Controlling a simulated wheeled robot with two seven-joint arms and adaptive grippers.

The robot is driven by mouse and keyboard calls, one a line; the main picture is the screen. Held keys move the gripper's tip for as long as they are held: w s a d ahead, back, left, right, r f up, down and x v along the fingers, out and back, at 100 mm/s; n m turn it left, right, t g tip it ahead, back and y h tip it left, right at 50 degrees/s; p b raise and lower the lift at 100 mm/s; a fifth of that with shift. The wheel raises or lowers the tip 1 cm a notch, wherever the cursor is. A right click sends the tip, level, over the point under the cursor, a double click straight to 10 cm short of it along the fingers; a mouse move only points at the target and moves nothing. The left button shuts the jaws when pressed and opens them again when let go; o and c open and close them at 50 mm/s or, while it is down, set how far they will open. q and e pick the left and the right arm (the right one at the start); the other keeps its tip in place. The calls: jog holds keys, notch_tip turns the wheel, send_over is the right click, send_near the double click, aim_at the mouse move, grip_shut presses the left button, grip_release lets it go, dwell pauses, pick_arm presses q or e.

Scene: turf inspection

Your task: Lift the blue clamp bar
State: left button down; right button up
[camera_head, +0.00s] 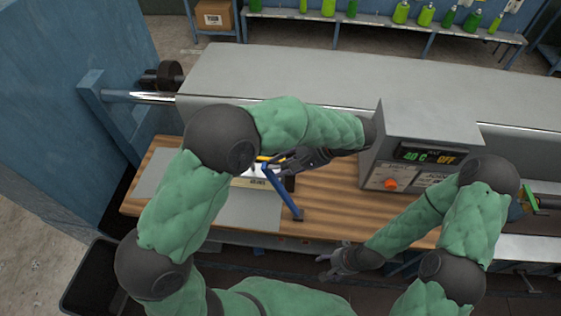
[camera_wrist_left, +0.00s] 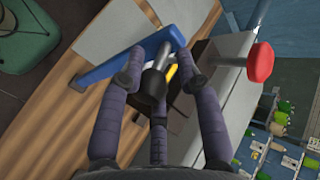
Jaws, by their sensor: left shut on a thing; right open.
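The blue clamp bar (camera_head: 281,192) slants across the wooden bench top in the head view, its near end at a dark fitting. In the left wrist view the bar (camera_wrist_left: 125,58) crosses beyond the fingers. My left gripper (camera_head: 276,164) is at the bar's far end. In the left wrist view its fingers (camera_wrist_left: 158,80) close around a black knob that appears to belong to the bar. I cannot tell exactly how high the bar stands. My right gripper (camera_head: 328,262) is open and empty, off the bench's front edge.
A grey control box (camera_head: 415,150) with a lit display and an orange knob stands right of the bar. A red knob (camera_wrist_left: 260,62) shows beside the fingers in the left wrist view. A long grey machine cover (camera_head: 300,78) lies behind. Bare wooden bench (camera_head: 335,215) lies right of the bar.

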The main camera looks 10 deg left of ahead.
pick_arm(q)
jog(key=shift+s+d+f, duration=0.2)
jog(key=shift+f, duration=0.5)
pick_arm(e)
jog(key=shift+f, duration=0.1)
pick_arm(q)
jog(key=c, duration=1)
grip_release()
jog(key=shift+w+d, duration=0.1)
jog(key=shift+w, duration=0.05)
jog(key=shift+r, duration=0.15)
pick_arm(e)
jog(key=shift+d, duration=0.1)
pick_arm(q)
jog(key=shift+r, duration=0.1)
jog(key=shift+w+d+r, duration=0.1)
jog(key=shift+r, duration=0.1)
jog(key=v, duration=1.1)
jog(key=shift+d+r, duration=0.15)
jog(key=shift+r, duration=0.1)
pick_arm(e)
jog(key=shift+f, duration=0.2)
jog(key=shift+w, duration=0.1)
